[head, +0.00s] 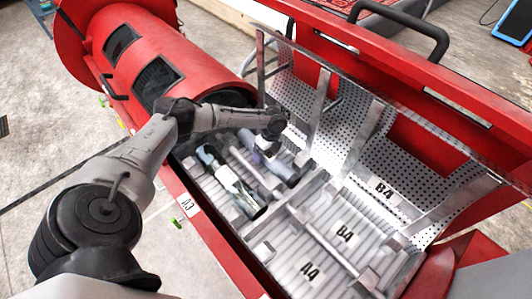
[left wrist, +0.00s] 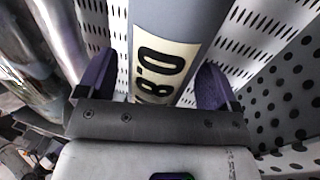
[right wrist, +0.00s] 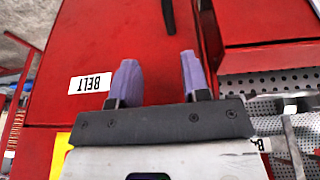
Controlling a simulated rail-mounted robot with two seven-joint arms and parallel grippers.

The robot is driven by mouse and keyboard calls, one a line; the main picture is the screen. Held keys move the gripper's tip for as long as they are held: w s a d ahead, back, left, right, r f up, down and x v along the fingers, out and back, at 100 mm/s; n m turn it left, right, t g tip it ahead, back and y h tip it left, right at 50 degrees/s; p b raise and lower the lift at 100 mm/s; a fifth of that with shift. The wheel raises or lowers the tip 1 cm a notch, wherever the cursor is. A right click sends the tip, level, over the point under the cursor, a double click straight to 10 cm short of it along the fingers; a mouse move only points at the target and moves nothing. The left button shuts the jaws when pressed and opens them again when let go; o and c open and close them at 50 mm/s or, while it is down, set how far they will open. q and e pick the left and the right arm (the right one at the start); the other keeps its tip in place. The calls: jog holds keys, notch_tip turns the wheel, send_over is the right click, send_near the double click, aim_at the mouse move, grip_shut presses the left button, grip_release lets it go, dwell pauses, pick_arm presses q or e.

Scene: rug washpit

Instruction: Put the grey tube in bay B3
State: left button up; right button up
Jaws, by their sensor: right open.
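The grey tube (left wrist: 165,25) bears a cream label and lies between the fingers of my left gripper (left wrist: 155,85) in the left wrist view. A gap shows beside its left side, so the jaws look open around or just above it. In the head view my left gripper (head: 271,130) hangs over the tray at the far end of the tube (head: 280,168).
A dark and silvery tube (head: 232,180) lies left of the grey one. Low dividers split the ribbed tray (head: 375,262). A perforated panel (head: 350,125) with metal bars stands behind it, and a red drum (head: 135,55) stands at upper left. The A4 and B4 bays look empty.

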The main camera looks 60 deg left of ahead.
pick_arm(q)
jog(key=p+v, duration=0.3)
jog(key=v, duration=0.9)
jog(key=shift+r, duration=0.15)
jog(key=shift+d, duration=0.1)
dwell(0.3)
